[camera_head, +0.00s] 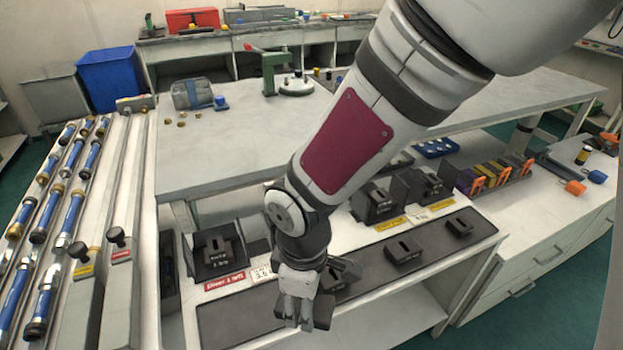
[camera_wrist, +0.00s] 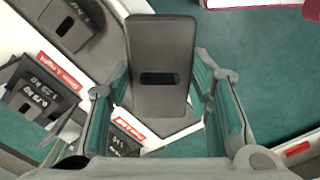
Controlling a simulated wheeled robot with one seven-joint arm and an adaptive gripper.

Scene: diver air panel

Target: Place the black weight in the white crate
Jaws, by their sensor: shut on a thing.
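My gripper (camera_head: 301,312) is at the front edge of the black strip in the head view. It is shut on a black weight (camera_wrist: 160,95), a slab with a dark slot, which stands between the two fingers in the wrist view. In the head view a part of this weight (camera_head: 321,313) shows beside the fingers; the rest is hidden. Other black slotted weights lie on the strip, one (camera_head: 405,251) at the middle and one (camera_head: 459,227) at the right. I cannot make out a white crate with certainty in either view.
A black holder (camera_head: 217,254) with a red label stands left of my gripper. More black holders (camera_head: 375,205) with yellow labels stand behind. A rack of blue cylinders (camera_head: 71,215) is at the left. Green floor (camera_wrist: 262,65) shows beyond the held weight.

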